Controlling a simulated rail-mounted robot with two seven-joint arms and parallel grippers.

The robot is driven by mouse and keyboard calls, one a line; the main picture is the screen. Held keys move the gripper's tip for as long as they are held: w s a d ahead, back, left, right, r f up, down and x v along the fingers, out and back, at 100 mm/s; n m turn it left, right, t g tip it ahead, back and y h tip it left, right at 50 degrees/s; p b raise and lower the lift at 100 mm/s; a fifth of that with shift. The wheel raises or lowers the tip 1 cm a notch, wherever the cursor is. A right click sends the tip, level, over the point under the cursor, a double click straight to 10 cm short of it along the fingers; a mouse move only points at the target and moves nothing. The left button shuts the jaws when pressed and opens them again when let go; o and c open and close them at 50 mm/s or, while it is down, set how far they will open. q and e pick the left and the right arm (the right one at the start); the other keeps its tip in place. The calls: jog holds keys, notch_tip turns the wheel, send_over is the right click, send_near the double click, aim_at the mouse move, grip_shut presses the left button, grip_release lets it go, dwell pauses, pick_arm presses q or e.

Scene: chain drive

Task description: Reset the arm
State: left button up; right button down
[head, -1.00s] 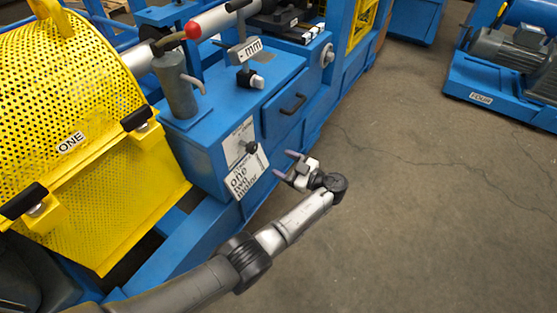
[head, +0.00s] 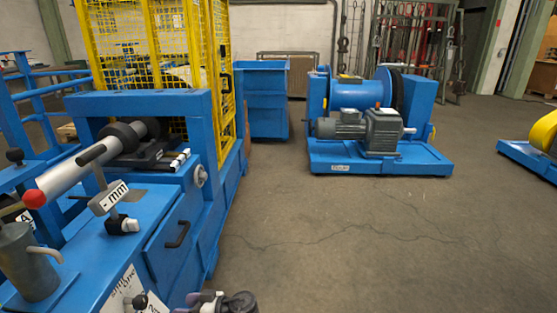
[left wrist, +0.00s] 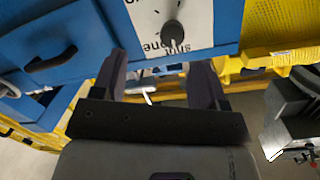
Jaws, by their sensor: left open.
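My left gripper (left wrist: 161,70) shows in the left wrist view with its two dark fingers apart and nothing between them. It faces the white label panel (left wrist: 150,18) with a black knob (left wrist: 172,34) on the blue cabinet; I cannot tell the exact gap. In the head view only a small part of my left gripper (head: 208,302) shows at the bottom edge, to the right of the cabinet's label panel (head: 122,296). My right gripper is in no view.
A yellow mesh cage (head: 165,45) stands behind. A blue motor unit (head: 380,163) stands far off. The cracked floor (head: 370,240) is clear.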

pick_arm(q)
jog(key=w+d+r+m+t+h, duration=0.2)
jog(key=d+r+m+t+h, duration=0.1)
jog(key=r+m+h, duration=0.25)
jog(key=w+d+r+m+t+h, duration=0.2)
jog(key=d+r+m+t+h, duration=0.15)
jog(key=r, duration=0.35)
jog(key=s+d+r+m+t+h+p, duration=0.2)
jog(key=s+r+m+h+p, duration=0.3)
jog(key=r, duration=0.3)
jog(key=s+a+r+h+p, duration=0.1)
jog(key=s+r+h+p, duration=0.15)
jog(key=s+p, duration=0.7)
jog(key=s+a+r+h+p, duration=0.15)
jog(key=s+r+p, duration=0.35)
jog(key=s, duration=0.7)
jog(key=s+a+f+g+y+p, duration=0.1)
jog(key=s+f+g+p, duration=0.15)
jog(key=s+p, duration=0.55)
jog(key=s+a+f+g+p, duration=0.1)
jog(key=s+g+p, duration=0.4)
jog(key=s, duration=0.6)
notch_tip(320, 180, up, 37)
jog(key=t+p, duration=0.1)
jog(key=p, duration=3.6)
jog(key=shift+r+p, duration=0.2)
jog(key=shift+p, duration=0.2)
jog(key=shift+w+a, duration=0.1)
